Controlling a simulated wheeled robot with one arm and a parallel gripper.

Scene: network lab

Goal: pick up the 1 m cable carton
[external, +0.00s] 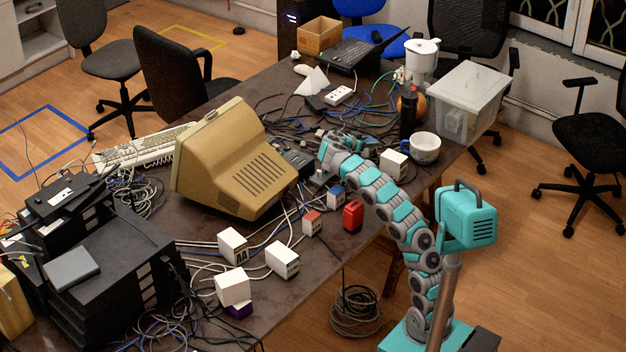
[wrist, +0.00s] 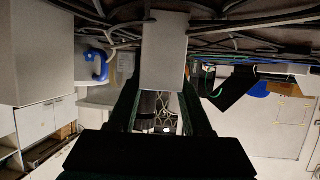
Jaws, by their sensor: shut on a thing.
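My gripper (external: 323,156) is at the end of the teal arm, low over the cluttered middle of the table, right of the beige monitor. In the wrist view its dark fingers (wrist: 164,78) are shut on a plain pale carton (wrist: 164,45). I cannot read a label on it, so I cannot tell its cable length. In the external view the held carton is not clearly made out. Other small cartons stand on the table: a blue-and-white one (external: 336,196), a red-and-white one (external: 312,223), and white ones (external: 233,246), (external: 282,259), (external: 394,163).
The beige monitor (external: 232,160) stands close left of my gripper. Loose cables surround it. A red object (external: 352,215) stands near the table edge. A mug (external: 424,148), dark bottle (external: 407,116) and clear bin (external: 455,102) are at the right. Another white carton (external: 232,287) rests on a purple one.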

